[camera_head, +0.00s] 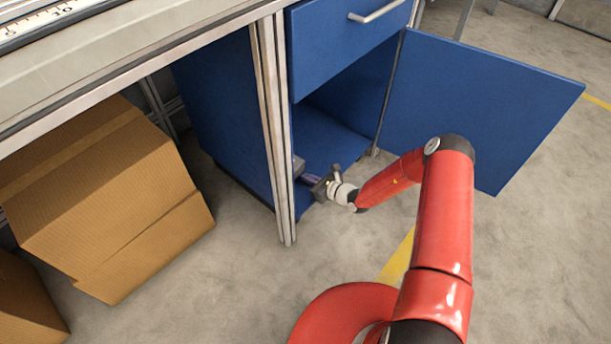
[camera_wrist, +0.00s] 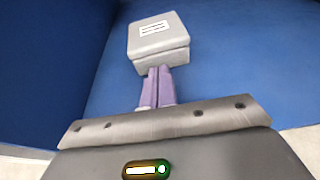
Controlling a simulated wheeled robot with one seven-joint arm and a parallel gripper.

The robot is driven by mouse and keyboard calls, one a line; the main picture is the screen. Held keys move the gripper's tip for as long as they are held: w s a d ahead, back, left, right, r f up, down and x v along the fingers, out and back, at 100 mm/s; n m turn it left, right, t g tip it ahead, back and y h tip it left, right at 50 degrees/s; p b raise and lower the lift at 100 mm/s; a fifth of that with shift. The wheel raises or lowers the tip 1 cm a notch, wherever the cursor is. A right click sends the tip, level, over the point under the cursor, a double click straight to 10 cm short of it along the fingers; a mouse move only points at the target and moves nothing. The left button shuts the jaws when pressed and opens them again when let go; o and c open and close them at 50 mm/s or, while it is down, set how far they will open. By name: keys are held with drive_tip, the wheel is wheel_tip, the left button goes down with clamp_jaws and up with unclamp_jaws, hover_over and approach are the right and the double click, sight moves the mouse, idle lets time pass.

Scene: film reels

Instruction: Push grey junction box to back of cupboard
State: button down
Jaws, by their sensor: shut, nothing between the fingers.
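The grey junction box (camera_wrist: 159,38) has a white label on its top and sits on the blue cupboard floor in the wrist view. In the head view only a small part of the grey junction box (camera_head: 298,166) shows, just behind the table leg. My gripper (camera_wrist: 161,70) is shut and empty, its purple fingers side by side. The fingertips are right at the near face of the box; I cannot tell for sure if they touch. In the head view my gripper (camera_head: 305,178) reaches into the cupboard low down, partly behind the table leg.
The blue cupboard (camera_head: 335,135) stands under the workbench, its door (camera_head: 475,105) swung wide open to the right. A closed drawer (camera_head: 345,40) is above the opening. A metal table leg (camera_head: 272,120) stands at the front left. Cardboard boxes (camera_head: 110,200) are on the floor at left.

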drive_tip(key=shift+w+a+b, duration=1)
drive_tip(key=shift+w+a, duration=0.4)
drive_tip(key=shift+a, duration=0.4)
drive_tip(key=shift+w+a+b, duration=1)
drive_tip(key=shift+w+a, duration=0.4)
drive_tip(key=shift+a, duration=0.45)
drive_tip(key=shift+w+a+b, duration=1)
drive_tip(key=shift+w+a, duration=0.4)
drive_tip(key=shift+a, duration=0.4)
drive_tip(key=shift+w+a, duration=1.15)
drive_tip(key=shift+a, duration=0.25)
drive_tip(key=p, duration=0.1)
drive_tip(key=s+d+r+p, duration=0.1)
drive_tip(key=p, duration=0.1)
drive_tip(key=shift+s+d+r, duration=0.1)
drive_tip(key=shift+d+r, duration=0.2)
drive_tip(key=p+v, duration=0.2)
drive_tip(key=v, duration=0.1)
drive_tip(key=shift+a+r+p, duration=0.1)
drive_tip(key=shift+r+p, duration=0.2)
drive_tip(key=shift+p, duration=0.1)
drive_tip(key=shift+s, duration=0.1)
drive_tip(key=shift+d, duration=0.2)
